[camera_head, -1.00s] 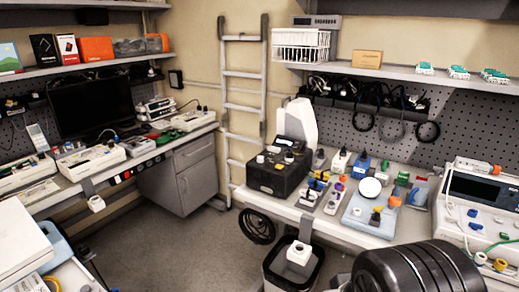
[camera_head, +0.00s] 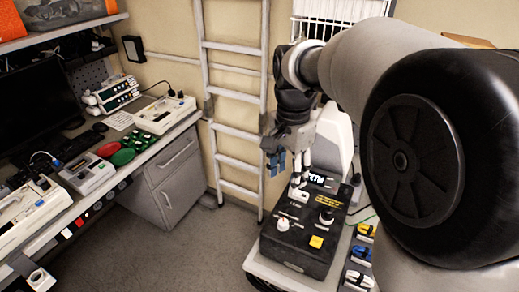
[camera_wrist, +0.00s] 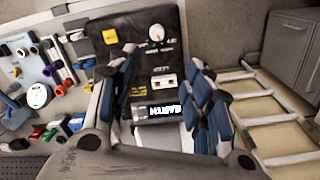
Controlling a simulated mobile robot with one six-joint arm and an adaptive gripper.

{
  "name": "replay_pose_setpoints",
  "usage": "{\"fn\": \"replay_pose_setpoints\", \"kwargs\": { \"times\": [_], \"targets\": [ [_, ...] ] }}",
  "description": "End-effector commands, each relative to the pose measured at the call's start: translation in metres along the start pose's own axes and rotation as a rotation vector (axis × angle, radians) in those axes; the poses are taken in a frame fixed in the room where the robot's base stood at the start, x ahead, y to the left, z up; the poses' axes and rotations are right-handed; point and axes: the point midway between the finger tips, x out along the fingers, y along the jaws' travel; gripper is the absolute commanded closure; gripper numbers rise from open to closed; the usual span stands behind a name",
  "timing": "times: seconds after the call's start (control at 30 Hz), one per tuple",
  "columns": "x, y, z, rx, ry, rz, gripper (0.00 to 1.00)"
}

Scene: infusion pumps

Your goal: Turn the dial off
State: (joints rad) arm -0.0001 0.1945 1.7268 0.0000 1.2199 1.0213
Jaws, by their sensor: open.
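A black device box (camera_head: 288,252) stands on the bench end in the head view. Its top carries a white dial (camera_head: 283,225), a dark knob (camera_head: 326,216), a yellow button (camera_head: 316,241), a white switch (camera_head: 298,194) and a lit display (camera_head: 318,181). My gripper (camera_head: 285,168) hangs above the box's rear left part, apart from the white dial. In the wrist view, my blue-padded fingers (camera_wrist: 163,68) are spread, with the white switch (camera_wrist: 167,80) between them and the white dial (camera_wrist: 157,32) beyond. The dial's exact setting is too small to read.
A white upright part (camera_head: 335,140) stands behind the box. Several small coloured connectors line the bench right of it. A ladder (camera_head: 235,130) leans at the wall to the left. The floor (camera_head: 185,255) before the box's left side is clear.

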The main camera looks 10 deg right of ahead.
Motion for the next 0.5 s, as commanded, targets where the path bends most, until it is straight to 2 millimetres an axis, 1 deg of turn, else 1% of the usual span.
{"fn": "replay_pose_setpoints", "kwargs": {
  "times": [0.17, 0.5],
  "targets": [
    [0.022, 0.001, 0.0, 0.002, -0.002, 0.003, 0.54],
    [0.097, 0.001, 0.001, 0.0, -0.003, 0.005, 0.54]
  ]
}}
